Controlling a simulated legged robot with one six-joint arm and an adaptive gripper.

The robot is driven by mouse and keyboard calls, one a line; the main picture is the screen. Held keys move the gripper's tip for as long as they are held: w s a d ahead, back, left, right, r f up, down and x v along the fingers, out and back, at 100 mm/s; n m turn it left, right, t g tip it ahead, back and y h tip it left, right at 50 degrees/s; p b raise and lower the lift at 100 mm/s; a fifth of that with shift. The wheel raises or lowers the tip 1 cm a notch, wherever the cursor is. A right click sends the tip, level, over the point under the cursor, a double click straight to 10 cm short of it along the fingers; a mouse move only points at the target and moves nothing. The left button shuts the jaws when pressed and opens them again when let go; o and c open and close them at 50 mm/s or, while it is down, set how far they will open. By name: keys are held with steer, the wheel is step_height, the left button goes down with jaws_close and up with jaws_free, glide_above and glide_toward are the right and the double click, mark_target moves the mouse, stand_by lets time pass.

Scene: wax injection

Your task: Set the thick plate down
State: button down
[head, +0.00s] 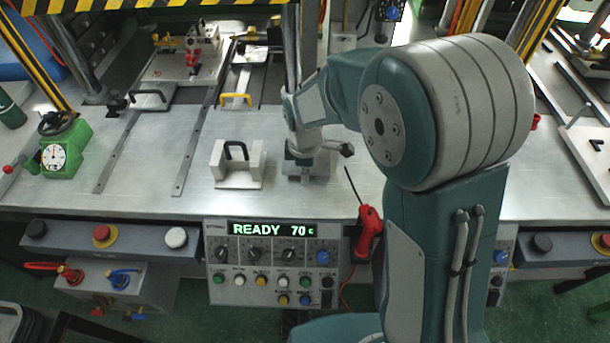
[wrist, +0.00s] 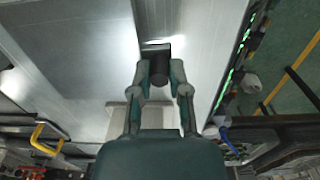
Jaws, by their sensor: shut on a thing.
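My gripper (wrist: 160,88) points down over the steel bench, just right of a pale block. In the wrist view its two fingers are closed on a dark, rounded handle (wrist: 158,68), seemingly part of the thick plate. In the head view a small grey metal piece (head: 304,168) shows under my wrist, low over the bench; I cannot tell whether it touches the surface. The plate's body is mostly hidden by my gripper. The pale block (head: 222,176) with a black handle stands upright on the bench and partly shows in the wrist view (wrist: 118,116).
The bench (head: 140,195) is clear left of the pale block. Behind are a yellow handle (head: 236,100) and a black-handled plate (head: 150,98). A green gauge unit (head: 62,150) stands left. A control panel (head: 270,265) reading READY 70 and a red tool (head: 368,228) are at the front edge.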

step_height(320, 180, down, 2)
steer(key=shift+a+f, duration=0.1)
steer(key=c, duration=0.6)
jaws_free()
step_height(320, 180, up, 12)
steer(key=shift+s+r, duration=0.1)
steer(key=shift+s, duration=0.05)
